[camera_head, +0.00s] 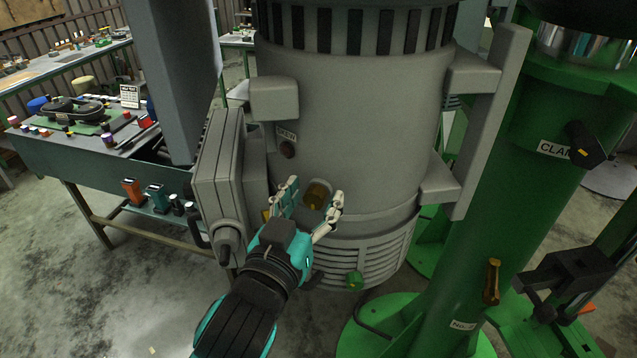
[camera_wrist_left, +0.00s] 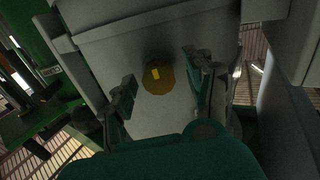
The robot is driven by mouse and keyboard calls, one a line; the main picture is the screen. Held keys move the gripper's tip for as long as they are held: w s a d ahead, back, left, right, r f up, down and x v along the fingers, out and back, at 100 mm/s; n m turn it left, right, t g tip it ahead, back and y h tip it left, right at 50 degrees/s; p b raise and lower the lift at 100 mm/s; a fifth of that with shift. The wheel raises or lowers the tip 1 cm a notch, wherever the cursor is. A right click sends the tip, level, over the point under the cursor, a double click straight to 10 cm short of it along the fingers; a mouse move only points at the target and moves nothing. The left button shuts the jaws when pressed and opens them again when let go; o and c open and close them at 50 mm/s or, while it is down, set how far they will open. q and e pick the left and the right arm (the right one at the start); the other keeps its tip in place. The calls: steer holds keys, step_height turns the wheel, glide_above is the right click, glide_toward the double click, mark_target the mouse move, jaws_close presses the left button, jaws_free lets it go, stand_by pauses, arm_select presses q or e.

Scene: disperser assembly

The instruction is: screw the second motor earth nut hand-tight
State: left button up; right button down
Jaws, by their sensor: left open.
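The grey motor (camera_head: 360,110) stands upright in the middle of the head view. In the left wrist view the fingers (camera_wrist_left: 160,72) stand apart with a gap to the nut. My right gripper does not show.
A grey terminal box (camera_head: 222,170) juts out just left of my left gripper. A green column (camera_head: 520,195) and a grey bracket (camera_head: 492,125) stand to the right. A workbench (camera_head: 75,150) stands at the left.

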arm_select(q)
steer(key=shift+s+r, duration=0.1)
steer(key=shift+s, duration=0.1)
steer(key=shift+s+a+r, duration=0.1)
steer(key=shift+s+a, duration=0.05)
steer(key=shift+s, duration=0.05)
steer(key=shift+c, duration=0.2)
steer(key=c, duration=0.5)
steer(key=shift+w, duration=0.1)
jaws_close()
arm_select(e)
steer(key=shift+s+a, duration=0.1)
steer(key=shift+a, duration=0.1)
